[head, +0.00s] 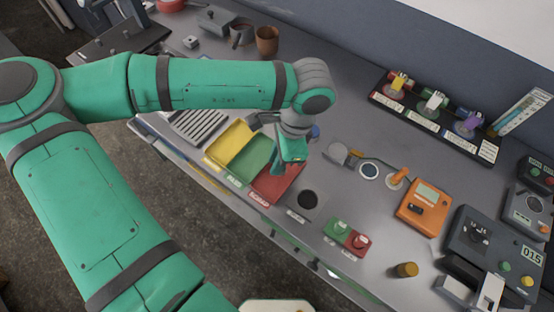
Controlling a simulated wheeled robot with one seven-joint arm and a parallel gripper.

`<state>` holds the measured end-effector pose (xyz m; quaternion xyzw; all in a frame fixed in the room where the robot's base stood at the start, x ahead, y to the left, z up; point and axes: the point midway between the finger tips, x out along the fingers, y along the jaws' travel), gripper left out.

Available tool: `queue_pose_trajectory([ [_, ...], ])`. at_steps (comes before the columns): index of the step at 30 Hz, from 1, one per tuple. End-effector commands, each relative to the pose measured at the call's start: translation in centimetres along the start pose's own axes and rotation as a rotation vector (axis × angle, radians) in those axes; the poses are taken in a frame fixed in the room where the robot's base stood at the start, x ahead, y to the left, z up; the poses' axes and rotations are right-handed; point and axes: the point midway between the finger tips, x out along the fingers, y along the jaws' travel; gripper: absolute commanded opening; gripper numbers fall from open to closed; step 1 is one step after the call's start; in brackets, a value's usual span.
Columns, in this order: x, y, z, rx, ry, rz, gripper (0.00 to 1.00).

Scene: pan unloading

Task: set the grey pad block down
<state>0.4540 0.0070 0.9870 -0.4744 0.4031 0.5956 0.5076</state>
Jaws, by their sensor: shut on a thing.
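My gripper (283,172) points down over the line of coloured bins, at the border of the green and red ones. It is shut, and its fingers are small and dark here. The grey pad block in it is mostly hidden by the green gripper body, so its outline and tilt cannot be told. The red bin (263,193) lies just below and to the left of the fingers, the green bin (243,167) further left, and the yellow bin (229,140) beyond. I cannot tell how high the fingers are above the bins.
A red-green button box (346,237), an orange meter (422,206) and a brass cylinder (406,269) stand further right. A ribbed grey plate (199,127) lies left.

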Motion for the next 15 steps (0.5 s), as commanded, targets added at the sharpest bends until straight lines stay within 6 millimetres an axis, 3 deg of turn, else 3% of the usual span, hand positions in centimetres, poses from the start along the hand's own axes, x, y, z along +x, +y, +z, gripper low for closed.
queue_pose_trajectory([
  [14,0.93,0.02,-0.20,0.000,0.000,0.000,0.00],
  [15,0.99,0.00,-0.14,-0.002,0.000,0.000,0.20],
])
